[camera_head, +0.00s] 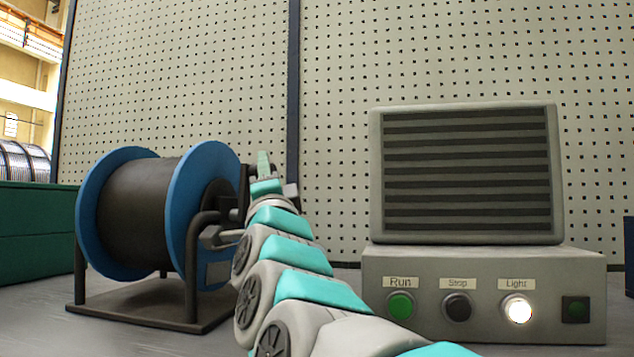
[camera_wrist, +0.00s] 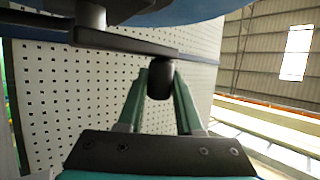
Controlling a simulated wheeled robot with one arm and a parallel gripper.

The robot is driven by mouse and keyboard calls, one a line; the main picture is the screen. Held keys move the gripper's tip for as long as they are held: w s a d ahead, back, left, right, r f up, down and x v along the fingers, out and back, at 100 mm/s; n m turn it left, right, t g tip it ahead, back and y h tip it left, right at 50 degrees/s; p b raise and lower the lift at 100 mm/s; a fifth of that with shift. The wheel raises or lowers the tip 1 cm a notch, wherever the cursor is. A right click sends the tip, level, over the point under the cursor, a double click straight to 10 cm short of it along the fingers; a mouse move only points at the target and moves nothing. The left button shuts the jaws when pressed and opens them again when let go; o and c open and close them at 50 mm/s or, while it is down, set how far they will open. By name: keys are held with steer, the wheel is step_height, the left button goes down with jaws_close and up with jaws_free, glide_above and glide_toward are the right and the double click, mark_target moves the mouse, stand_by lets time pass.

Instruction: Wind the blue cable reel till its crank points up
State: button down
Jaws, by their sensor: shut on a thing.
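The blue cable reel (camera_head: 212,165), with blue flanges and dark cable wound on it, stands in a dark frame (camera_head: 190,275) at the left in the head view. Its crank arm (camera_head: 244,190) is on the right side and appears to rise from the hub, partly hidden by my arm. The wrist view shows the crank arm (camera_wrist: 120,42) as a dark bar under the blue flange (camera_wrist: 180,10), with a black handle (camera_wrist: 160,80) at its end. My gripper (camera_wrist: 160,82) is shut on that handle; it also shows in the head view (camera_head: 264,162).
A grey control box (camera_head: 480,265) with Run, Stop and a lit Light button stands at the right, a slatted grey unit (camera_head: 468,175) on top. A green box (camera_head: 35,235) is at far left. A perforated wall (camera_head: 350,60) stands behind.

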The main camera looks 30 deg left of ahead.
steer(key=shift+s+d+r, duration=0.1)
steer(key=shift+s, duration=0.3)
steer(key=c, duration=0.6)
jaws_free()
steer(key=shift+b, duration=0.3)
